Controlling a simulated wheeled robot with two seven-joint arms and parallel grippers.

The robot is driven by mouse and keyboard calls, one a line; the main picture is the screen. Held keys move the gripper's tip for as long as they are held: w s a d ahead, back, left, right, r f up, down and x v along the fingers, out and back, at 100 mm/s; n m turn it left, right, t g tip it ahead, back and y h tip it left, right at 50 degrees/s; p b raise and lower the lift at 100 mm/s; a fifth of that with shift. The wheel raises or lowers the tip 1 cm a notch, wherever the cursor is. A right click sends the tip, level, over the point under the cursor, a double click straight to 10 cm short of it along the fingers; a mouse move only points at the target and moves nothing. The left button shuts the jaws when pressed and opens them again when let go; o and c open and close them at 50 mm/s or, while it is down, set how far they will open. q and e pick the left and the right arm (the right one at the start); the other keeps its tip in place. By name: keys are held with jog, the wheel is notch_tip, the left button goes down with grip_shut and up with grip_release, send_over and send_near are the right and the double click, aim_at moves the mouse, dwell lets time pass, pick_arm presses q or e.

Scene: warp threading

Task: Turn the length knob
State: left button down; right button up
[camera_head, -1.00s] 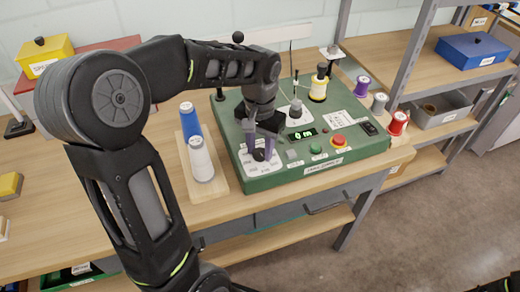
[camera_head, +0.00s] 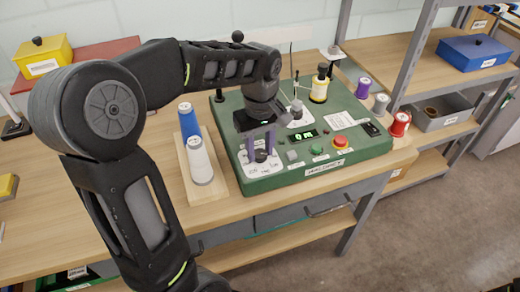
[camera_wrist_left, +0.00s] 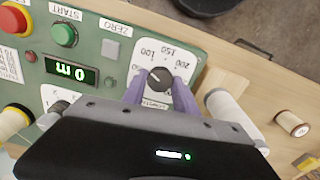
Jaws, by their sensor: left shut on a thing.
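The length knob (camera_head: 261,155) is a small black dial on a white scale plate at the front left of the green machine (camera_head: 290,172). In the left wrist view the knob (camera_wrist_left: 158,78) has a pale pointer mark, and 100, 150 and 200 are printed around it. My left gripper (camera_head: 261,148) comes down from above, with its purple fingers shut on either side of the knob. Both fingers also show in the left wrist view (camera_wrist_left: 160,85). The display (camera_head: 303,135) reads 0 m. My right gripper is out of view.
A wooden stand (camera_head: 220,185) with a blue spool (camera_head: 188,120) and a white spool (camera_head: 200,160) is left of the machine. Green (camera_head: 317,149) and red (camera_head: 340,142) buttons lie right of the knob. More spools stand along the right side.

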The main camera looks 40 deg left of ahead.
aim_at(260, 154)
pick_arm(q)
jog(key=n, duration=0.5)
jog(key=shift+n+b, duration=0.3)
jog(key=shift+n, duration=0.1)
jog(key=c, duration=1)
grip_release()
jog(key=shift+o, duration=0.2)
notch_tip(260, 154, up, 8)
jog(key=shift+f, duration=0.1)
